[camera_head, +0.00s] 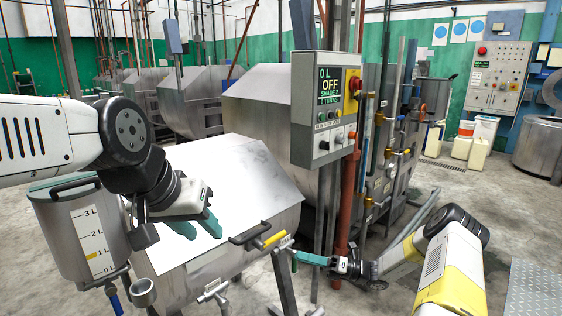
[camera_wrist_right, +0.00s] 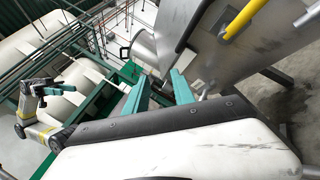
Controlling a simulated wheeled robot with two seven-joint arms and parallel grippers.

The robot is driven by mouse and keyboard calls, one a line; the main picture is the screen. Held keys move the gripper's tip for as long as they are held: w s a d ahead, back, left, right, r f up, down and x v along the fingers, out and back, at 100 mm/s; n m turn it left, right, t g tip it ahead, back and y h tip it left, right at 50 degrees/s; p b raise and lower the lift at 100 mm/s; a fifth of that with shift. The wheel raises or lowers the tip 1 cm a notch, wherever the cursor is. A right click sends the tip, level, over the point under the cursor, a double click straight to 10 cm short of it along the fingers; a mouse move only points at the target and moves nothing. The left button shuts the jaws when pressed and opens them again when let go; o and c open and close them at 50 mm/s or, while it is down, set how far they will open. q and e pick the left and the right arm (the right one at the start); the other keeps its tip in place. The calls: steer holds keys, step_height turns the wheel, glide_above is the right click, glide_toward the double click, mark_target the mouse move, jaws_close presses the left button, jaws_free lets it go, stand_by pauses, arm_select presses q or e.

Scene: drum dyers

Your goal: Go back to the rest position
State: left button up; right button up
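My left gripper (camera_head: 202,232) hangs in front of the near drum's pale lid in the head view. Its teal fingers look parted with nothing between them. My right gripper (camera_head: 302,260) is low, just right of the drum's front edge, near the yellow grip (camera_head: 274,239). In the right wrist view the right gripper's two teal fingers (camera_wrist_right: 157,84) stand apart and hold nothing. The near drum (camera_head: 262,190) has a black bar handle (camera_head: 247,234) on its front. I cannot tell from these views whether the right fingers touch the metal fitting beside them.
A metal tank (camera_head: 62,228) with a litre scale stands close under my left arm. Pipes and valves (camera_head: 388,160) rise behind my right gripper. Open floor (camera_head: 480,190) lies at the right.

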steer(key=s+a+r+n+g+h, duration=0.1)
steer(key=s+r+n+g+h, duration=0.2)
steer(key=s+r+n+h, duration=0.45)
steer(key=s+r+n+g+h, duration=0.2)
steer(key=s+r+n+h, duration=0.2)
steer(key=r+n, duration=0.55)
steer(key=s+d+r+n+t+h, duration=0.3)
steer(key=s+r+n+t, duration=0.1)
steer(key=s+r+n, duration=0.2)
steer(key=s+d+r+n+t+h, duration=0.3)
steer(key=s+r+n, duration=0.3)
steer(key=s+r, duration=0.2)
steer(key=shift+s+d+n+t+h, duration=0.35)
steer(key=shift+s+d+t, duration=0.45)
steer(key=shift+s, duration=0.4)
